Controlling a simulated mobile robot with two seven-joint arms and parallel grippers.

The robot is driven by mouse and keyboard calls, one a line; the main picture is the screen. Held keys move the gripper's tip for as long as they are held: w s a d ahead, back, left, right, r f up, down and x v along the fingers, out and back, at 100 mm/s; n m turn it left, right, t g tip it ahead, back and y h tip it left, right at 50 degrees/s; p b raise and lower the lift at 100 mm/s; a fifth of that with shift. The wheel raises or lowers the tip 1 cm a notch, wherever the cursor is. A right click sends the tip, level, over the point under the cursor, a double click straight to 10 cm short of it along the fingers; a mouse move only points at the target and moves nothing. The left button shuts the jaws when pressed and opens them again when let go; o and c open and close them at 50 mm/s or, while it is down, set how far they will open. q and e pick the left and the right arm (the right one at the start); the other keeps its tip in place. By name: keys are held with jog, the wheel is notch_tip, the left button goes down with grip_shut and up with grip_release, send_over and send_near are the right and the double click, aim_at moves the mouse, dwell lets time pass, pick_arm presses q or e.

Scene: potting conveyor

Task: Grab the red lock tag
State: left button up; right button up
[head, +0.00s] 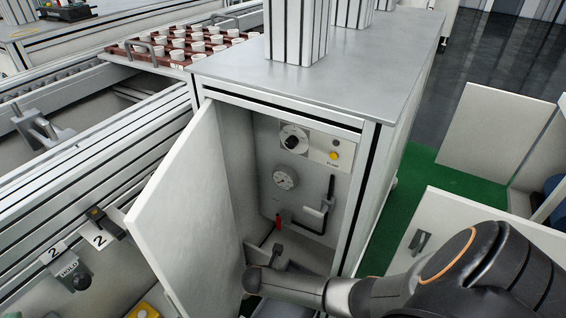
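The red lock tag (278,221) is a small red piece inside the open cabinet, low on its back panel, at the left end of a dark pipe. My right arm comes in from the right across the cabinet's lower front. Its dark end, with the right gripper (275,258), is low in the opening, below the tag and apart from it in the picture. The fingers are small and dark, partly hidden by the wrist, so their opening is unclear. My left gripper is not in view.
The white cabinet door (190,205) stands open on the left. Inside are a gauge (285,179), a rotary switch (294,139), a yellow button (334,155) and a lever handle (318,211). A conveyor runs on the left. White panels (490,130) stand at the right over green floor.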

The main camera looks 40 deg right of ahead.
jog(key=c, duration=1)
jog(key=shift+r, duration=0.1)
